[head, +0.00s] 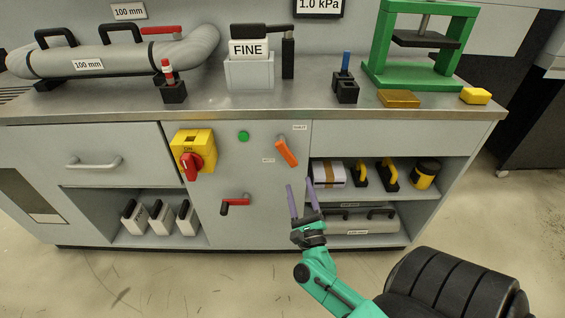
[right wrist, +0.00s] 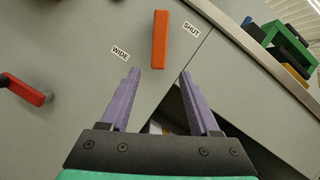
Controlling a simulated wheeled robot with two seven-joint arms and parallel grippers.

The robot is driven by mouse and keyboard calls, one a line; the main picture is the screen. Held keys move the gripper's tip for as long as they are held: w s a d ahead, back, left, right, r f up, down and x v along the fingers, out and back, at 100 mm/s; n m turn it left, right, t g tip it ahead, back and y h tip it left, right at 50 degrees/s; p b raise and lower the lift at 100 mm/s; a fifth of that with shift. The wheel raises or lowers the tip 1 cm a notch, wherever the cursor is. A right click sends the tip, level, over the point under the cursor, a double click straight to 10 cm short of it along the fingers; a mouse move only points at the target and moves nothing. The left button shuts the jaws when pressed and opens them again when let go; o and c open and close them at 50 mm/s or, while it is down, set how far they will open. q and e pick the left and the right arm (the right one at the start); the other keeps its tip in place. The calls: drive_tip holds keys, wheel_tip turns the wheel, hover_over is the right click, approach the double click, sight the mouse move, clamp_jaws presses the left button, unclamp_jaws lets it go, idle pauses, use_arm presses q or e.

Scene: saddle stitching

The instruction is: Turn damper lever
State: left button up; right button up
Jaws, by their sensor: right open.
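An orange lever (head: 286,152) sits on the grey cabinet front, tilted with its upper end to the left in the head view. Two small white labels flank it; in the right wrist view they read WIDE (right wrist: 120,53) and SHUT (right wrist: 191,30). The lever (right wrist: 160,40) stands just beyond my fingertips there. My right gripper (head: 301,184) has purple fingers, open and empty, below and slightly right of the lever, apart from it. It also shows in the right wrist view (right wrist: 159,74). My left gripper is not in view.
Left of the lever are a yellow switch box with a red knob (head: 192,160), a green button (head: 243,136) and a red-handled lever (head: 235,202). An open shelf (head: 345,208) lies to the right. The worktop (head: 210,105) overhangs above.

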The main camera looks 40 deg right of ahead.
sight(292, 163)
drive_tip(key=x, duration=1)
drive_tip(key=shift+a+p, duration=0.15)
drive_tip(key=shift+p, duration=0.2)
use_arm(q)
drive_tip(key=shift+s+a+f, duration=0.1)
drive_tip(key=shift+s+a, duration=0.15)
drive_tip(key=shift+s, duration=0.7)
use_arm(e)
clamp_jaws()
drive_tip(key=shift+f, duration=0.1)
